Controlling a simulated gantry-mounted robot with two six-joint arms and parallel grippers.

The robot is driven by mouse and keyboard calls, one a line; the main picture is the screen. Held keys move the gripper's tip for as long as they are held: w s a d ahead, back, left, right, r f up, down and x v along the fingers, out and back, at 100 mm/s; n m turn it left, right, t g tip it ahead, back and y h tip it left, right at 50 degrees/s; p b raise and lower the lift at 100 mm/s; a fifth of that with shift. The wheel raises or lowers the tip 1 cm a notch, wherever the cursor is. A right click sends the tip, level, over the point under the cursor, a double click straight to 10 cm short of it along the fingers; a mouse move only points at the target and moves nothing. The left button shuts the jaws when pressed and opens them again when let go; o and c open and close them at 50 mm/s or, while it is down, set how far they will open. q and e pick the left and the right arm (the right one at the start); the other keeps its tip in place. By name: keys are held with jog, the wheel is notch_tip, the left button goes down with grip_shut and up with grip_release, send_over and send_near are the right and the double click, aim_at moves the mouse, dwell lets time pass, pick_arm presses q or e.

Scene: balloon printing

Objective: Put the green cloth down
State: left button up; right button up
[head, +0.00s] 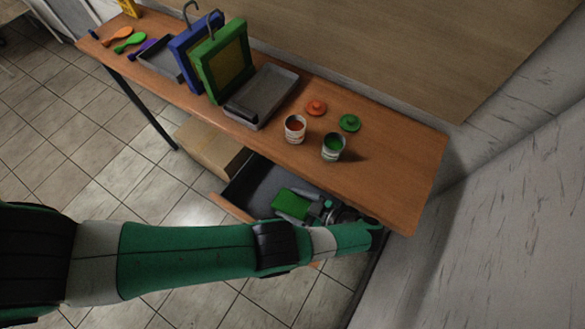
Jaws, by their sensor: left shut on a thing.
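The green cloth (288,206) shows as a small flat green patch over the dark inside of an open drawer under the table. My left gripper (303,206) is shut on the cloth at its right side. The gripper points left, and my green arm runs below and in front of the drawer. I cannot tell whether the cloth touches the drawer floor. My right gripper is not in view.
The open drawer (250,184) sits under the wooden table (390,190). On the table stand a red paint can (295,129), a green paint can (333,148), two lids, a grey tray (277,88), and green and blue frames. The table's right end is clear.

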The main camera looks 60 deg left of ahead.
aim_at(307, 213)
pick_arm(q)
jog(key=shift+f, duration=0.2)
jog(key=o, duration=1.1)
jog(key=shift+r, duration=0.1)
jog(key=shift+r+p, duration=0.3)
jog(key=shift+p, duration=0.05)
jog(key=shift+r+p, duration=0.55)
jog(key=shift+p, duration=0.05)
jog(key=b+v, duration=0.2)
jog(key=f+b+v, duration=0.1)
jog(key=b+v, duration=0.1)
jog(key=shift+w+d+r, duration=0.15)
jog(key=shift+w+d, duration=0.1)
jog(key=shift+d, duration=0.15)
jog(key=shift+d+r+b, duration=0.2)
jog(key=shift+r+b, duration=0.15)
jog(key=shift+b, duration=0.1)
jog(key=shift+r, duration=0.1)
